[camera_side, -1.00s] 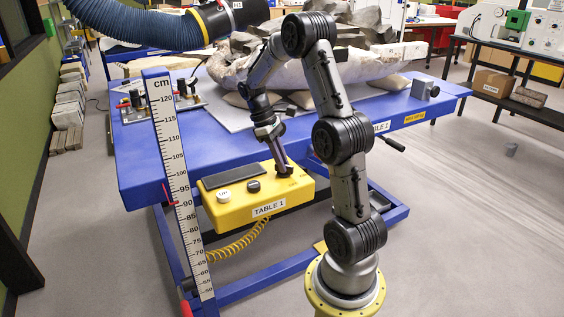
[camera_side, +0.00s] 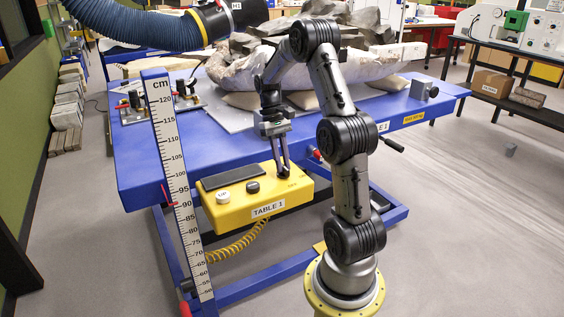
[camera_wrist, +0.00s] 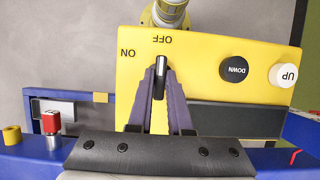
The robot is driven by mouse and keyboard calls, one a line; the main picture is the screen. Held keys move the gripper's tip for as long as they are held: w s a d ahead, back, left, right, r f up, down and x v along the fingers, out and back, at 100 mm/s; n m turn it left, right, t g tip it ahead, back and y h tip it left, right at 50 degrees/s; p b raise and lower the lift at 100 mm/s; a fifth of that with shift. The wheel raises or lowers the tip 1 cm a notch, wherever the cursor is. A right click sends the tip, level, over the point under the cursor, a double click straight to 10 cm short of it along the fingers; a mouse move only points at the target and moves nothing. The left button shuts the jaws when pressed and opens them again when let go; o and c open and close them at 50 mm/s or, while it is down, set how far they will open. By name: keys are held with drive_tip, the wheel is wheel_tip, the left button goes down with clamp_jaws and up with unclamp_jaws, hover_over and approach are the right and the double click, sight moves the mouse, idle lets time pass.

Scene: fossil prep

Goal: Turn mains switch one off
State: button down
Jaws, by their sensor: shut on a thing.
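The mains switch is a dark rotary knob (camera_wrist: 161,70) on the yellow TABLE 1 control box (camera_side: 230,214). In the wrist view its bar points at the OFF label (camera_wrist: 162,40), with the ON label (camera_wrist: 127,53) to the left. My gripper (camera_wrist: 160,88) is shut on the knob, one finger on each side. The OFF lettering shows just right of the fingers.
A black DOWN button (camera_wrist: 234,68) and a white UP button (camera_wrist: 284,74) sit on the same box. A red-topped fitting (camera_wrist: 51,124) is on the blue table (camera_side: 150,165). A height scale (camera_side: 176,180) stands left of the box. Rocks lie behind my arm.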

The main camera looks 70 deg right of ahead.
idle(0.4)
drive_tip(key=c, duration=0.8)
unclamp_jaws()
drive_tip(key=shift+c, duration=0.2)
drive_tip(key=shift+r, duration=0.1)
drive_tip(key=v, duration=1.3)
drive_tip(key=shift+r, duration=0.3)
drive_tip(key=shift+w+d, duration=0.15)
